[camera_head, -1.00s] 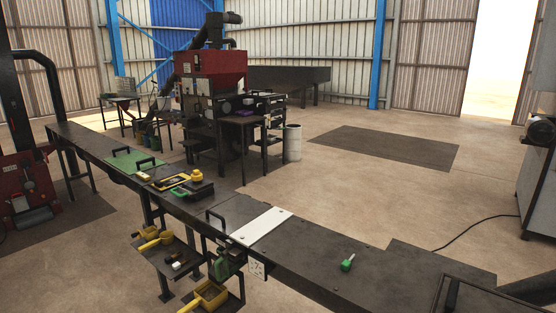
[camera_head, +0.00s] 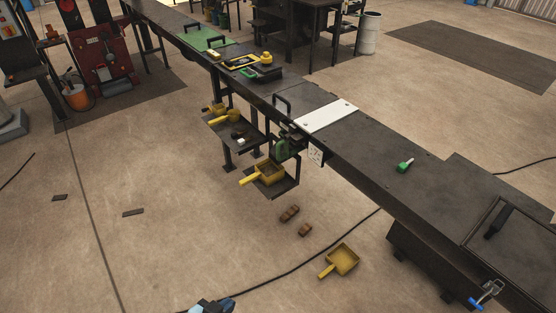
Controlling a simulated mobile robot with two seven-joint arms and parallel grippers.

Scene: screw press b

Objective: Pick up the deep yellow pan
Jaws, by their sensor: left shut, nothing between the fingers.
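Several yellow pans with handles are in the head view. One deep-looking yellow pan (camera_head: 268,172) sits on a low shelf below the bench, its handle pointing left, with brown contents. Another yellow pan (camera_head: 342,260) lies on the floor, open side up, its handle toward the lower left. Smaller yellow pans (camera_head: 231,116) are on the shelf further back. I cannot tell for certain which is the deep one. My left gripper (camera_head: 212,305) barely shows at the bottom edge, shut and empty, apart from the pans. My right gripper is out of view.
A long dark bench (camera_head: 375,150) runs diagonally, with a white plate (camera_head: 326,115) and a green-handled item (camera_head: 405,165) on top. Brown blocks (camera_head: 289,213) and a black cable (camera_head: 300,264) lie on the floor. The floor at left is mostly clear.

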